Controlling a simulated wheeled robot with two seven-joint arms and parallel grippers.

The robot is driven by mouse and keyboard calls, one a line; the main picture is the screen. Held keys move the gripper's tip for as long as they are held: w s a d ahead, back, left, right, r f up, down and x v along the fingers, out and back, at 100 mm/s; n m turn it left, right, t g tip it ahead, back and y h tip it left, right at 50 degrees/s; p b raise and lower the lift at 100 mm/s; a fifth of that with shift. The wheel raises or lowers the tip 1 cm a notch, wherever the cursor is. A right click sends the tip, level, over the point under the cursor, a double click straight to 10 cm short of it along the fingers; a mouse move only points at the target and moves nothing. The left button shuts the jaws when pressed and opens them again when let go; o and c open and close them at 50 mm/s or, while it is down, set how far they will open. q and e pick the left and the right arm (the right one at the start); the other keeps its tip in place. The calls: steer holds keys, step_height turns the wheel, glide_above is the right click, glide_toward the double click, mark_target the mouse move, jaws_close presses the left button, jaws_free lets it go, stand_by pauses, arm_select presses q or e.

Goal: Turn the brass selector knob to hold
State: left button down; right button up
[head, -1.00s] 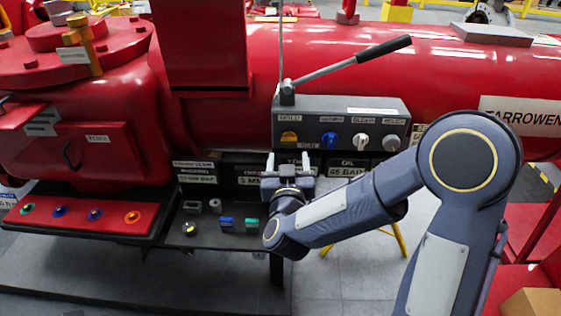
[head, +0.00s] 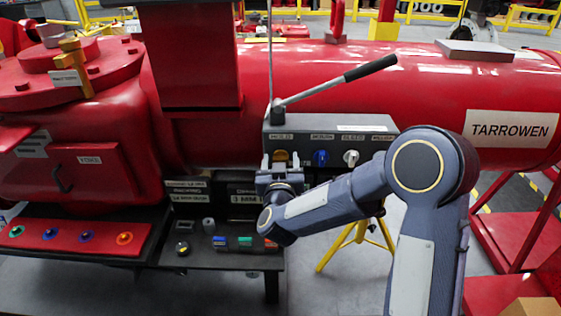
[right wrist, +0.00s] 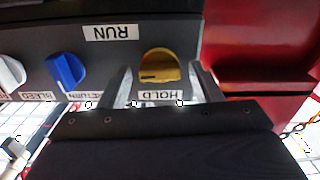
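The brass selector knob (head: 282,156) is the leftmost knob on the grey control box (head: 330,124) in the head view. In the right wrist view the knob (right wrist: 160,66) is yellow with a dark line across its face, lying nearly level in that picture. A HOLD label (right wrist: 160,96) is just below it there, and a RUN label (right wrist: 112,33) is up and left. My right gripper (head: 281,161) is open, with one finger on each side of the knob. The fingers (right wrist: 161,74) show gaps to the knob; contact is not visible. My left gripper is out of view.
A blue knob (head: 320,158) and a white knob (head: 351,157) sit to the right on the same box. A long lever (head: 345,80) rises above it. Red pipework (head: 430,85) stands behind.

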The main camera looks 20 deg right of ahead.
steer(key=c, duration=0.9)
steer(key=shift+n, duration=0.4)
steer(key=n+p, duration=0.1)
steer(key=n, duration=0.2)
steer(key=shift+a+r+n+p, duration=0.1)
steer(key=shift+a+n+p, duration=0.05)
steer(key=shift+n+p, duration=0.2)
steer(key=n+p, duration=0.1)
steer(key=n, duration=0.2)
steer(key=shift+n, duration=0.35)
steer(key=n+p, duration=0.3)
steer(key=n, duration=0.2)
steer(key=shift+a, duration=0.1)
steer(key=shift+w+f+n+p, duration=0.15)
steer(key=shift+n+p, duration=0.25)
steer(key=shift+n, duration=0.4)
steer(key=shift+s+f+n+p, duration=0.1)
steer(key=shift+n+p, duration=0.3)
steer(key=shift+n, duration=0.4)
